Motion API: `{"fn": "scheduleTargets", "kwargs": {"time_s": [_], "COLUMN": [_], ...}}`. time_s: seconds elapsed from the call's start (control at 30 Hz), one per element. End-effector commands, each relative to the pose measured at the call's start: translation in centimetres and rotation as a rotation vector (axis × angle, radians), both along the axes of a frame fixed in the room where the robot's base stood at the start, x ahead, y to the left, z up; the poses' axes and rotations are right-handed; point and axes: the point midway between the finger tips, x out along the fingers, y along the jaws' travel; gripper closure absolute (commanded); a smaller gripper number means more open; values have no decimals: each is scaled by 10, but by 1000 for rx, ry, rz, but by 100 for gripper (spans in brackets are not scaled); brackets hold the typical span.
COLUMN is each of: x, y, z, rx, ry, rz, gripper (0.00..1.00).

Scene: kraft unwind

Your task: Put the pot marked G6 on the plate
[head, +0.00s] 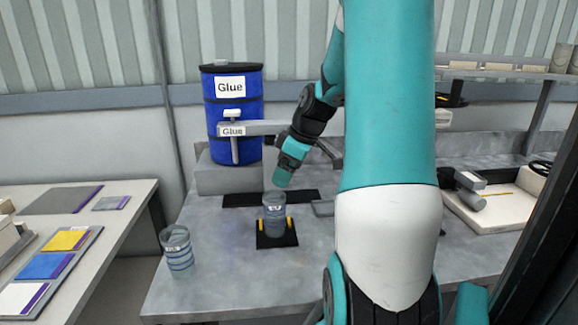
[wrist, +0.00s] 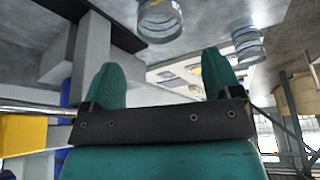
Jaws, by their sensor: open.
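A clear, blue-banded pot (head: 274,212) stands upright on a small black plate (head: 277,241), between two yellow stops. Its small white label looks like "EU", but I cannot read it surely. A second, similar pot (head: 178,252) stands upright near the bench's left edge; its mark is unreadable. My gripper (head: 281,182) is just above and behind the pot on the plate, apart from the left pot. In the wrist view my gripper (wrist: 164,78) has its two teal fingers spread with nothing between them. Two pots show beyond the fingers there, cut or tilted by the view.
A blue Glue barrel (head: 232,105) stands at the back on a grey block, with a spout labelled Glue (head: 240,130). A side table (head: 120,235) with coloured cards is at left. A white tray (head: 495,205) lies at right. Bare bench lies between the two pots.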

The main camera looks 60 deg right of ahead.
Motion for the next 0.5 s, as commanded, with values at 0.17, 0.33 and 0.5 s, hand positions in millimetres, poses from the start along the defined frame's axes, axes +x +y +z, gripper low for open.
{"fn": "scheduleTargets", "kwargs": {"time_s": [0.17,0.33,0.5], "x": [-6,-6,15], "y": [-2,1,60], "z": [15,18,26], "rx": [0,2,35], "ry": [0,1,17], "rz": [1,4,60], "gripper": [16,16,16]}}
